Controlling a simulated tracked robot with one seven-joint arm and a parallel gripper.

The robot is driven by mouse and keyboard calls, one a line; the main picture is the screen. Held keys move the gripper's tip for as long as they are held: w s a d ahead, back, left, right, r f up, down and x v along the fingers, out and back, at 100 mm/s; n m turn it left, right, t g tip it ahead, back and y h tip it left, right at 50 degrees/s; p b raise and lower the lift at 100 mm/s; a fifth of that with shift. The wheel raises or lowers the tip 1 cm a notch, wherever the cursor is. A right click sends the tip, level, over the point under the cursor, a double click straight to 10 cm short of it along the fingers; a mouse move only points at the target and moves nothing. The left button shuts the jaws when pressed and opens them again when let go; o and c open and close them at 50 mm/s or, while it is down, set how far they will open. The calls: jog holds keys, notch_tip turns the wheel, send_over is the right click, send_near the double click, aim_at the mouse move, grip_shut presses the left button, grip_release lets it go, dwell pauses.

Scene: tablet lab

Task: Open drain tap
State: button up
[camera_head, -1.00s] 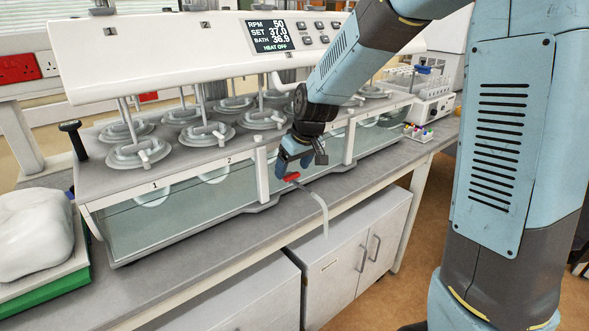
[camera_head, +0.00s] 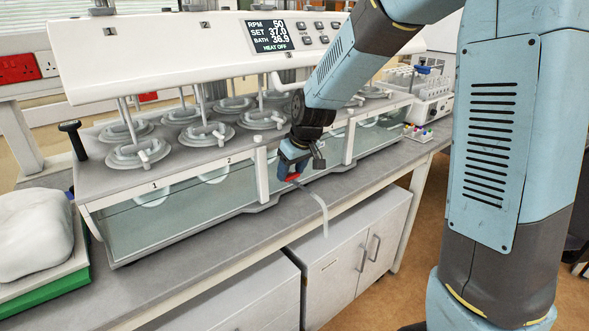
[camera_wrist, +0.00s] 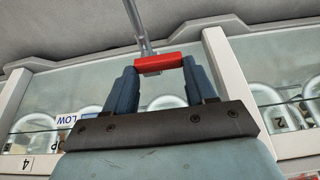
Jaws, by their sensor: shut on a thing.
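The drain tap has a red lever handle (camera_wrist: 158,62) on a grey metal spout pipe (camera_wrist: 139,30) at the front of the water bath. In the wrist view the handle lies across the pipe. My gripper (camera_wrist: 162,72) is shut on the handle, with one blue finger at each end of it. In the head view my gripper (camera_head: 291,172) is at the lower front of the bath and hides part of the red handle (camera_head: 292,177). A pale tube (camera_head: 322,215) hangs from the spout past the bench edge.
The glass-fronted bath (camera_head: 180,201) stands behind the tap, with lidded vessels above it. Its display panel (camera_head: 270,36) reads HEAT OFF. Cabinets (camera_head: 345,262) are under the bench. A green-edged tray (camera_head: 45,287) with a white lump sits at left.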

jog(key=shift+d, duration=0.1)
jog(key=shift+c, duration=0.7)
jog(key=shift+d, duration=0.15)
jog(key=shift+w, duration=0.1)
jog(key=n+g+y, duration=0.1)
jog(key=n, duration=0.3)
jog(key=shift+d, duration=0.2)
jog(key=shift+d+n+g+y, duration=0.15)
jog(key=shift+n+g, duration=0.25)
jog(key=shift+n, duration=0.65)
jog(key=shift+d+n+g+y, duration=0.15)
jog(key=shift+n+g, duration=0.25)
jog(key=shift+n, duration=0.65)
